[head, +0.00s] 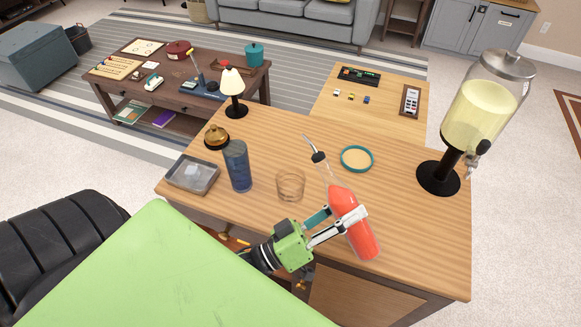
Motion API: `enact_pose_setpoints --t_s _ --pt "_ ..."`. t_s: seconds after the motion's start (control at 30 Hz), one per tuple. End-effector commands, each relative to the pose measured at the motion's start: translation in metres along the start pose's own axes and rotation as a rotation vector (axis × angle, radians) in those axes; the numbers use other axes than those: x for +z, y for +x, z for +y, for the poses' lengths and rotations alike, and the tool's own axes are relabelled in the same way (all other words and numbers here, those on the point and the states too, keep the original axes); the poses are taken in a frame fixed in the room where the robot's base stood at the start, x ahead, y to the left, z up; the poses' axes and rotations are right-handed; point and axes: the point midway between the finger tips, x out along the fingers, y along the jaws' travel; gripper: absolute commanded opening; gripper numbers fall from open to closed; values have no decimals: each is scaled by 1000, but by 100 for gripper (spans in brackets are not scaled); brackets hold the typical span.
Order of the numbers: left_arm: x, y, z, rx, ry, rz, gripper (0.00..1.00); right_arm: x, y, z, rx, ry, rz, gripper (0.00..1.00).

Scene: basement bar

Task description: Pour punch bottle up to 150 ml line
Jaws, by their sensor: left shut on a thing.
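A bottle of red punch (353,222) with a clear neck and a dark pourer with a metal spout is over the front of the wooden bar table. My left gripper (342,215) is shut around its body. The bottle leans, its spout up and toward the left. I cannot tell whether its base touches the table. A short clear glass (290,186) stands upright to the left of the bottle, below and apart from the spout. It looks empty, and no measuring line is clear on it. No liquid stream shows. My right gripper is out of view.
The table (420,235) also holds a blue tumbler (238,166), grey tray (192,174), brass bell (216,136), small lamp (234,92), teal-rimmed coaster (356,159) and tall drink dispenser (473,118). The front right of the tabletop is clear.

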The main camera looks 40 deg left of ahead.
Motion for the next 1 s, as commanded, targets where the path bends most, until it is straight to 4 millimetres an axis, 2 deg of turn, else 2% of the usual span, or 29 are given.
enact_pose_setpoints --t_s 0.03,0.1,0.67,1.0 --pt "6 0 -1 4 -30 22 0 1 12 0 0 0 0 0" --pt "11 1 0 4 -71 43 0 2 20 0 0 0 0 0" --pt "47 3 6 5 -334 176 0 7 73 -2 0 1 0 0" --pt "48 7 13 6 -513 266 0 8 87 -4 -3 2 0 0"
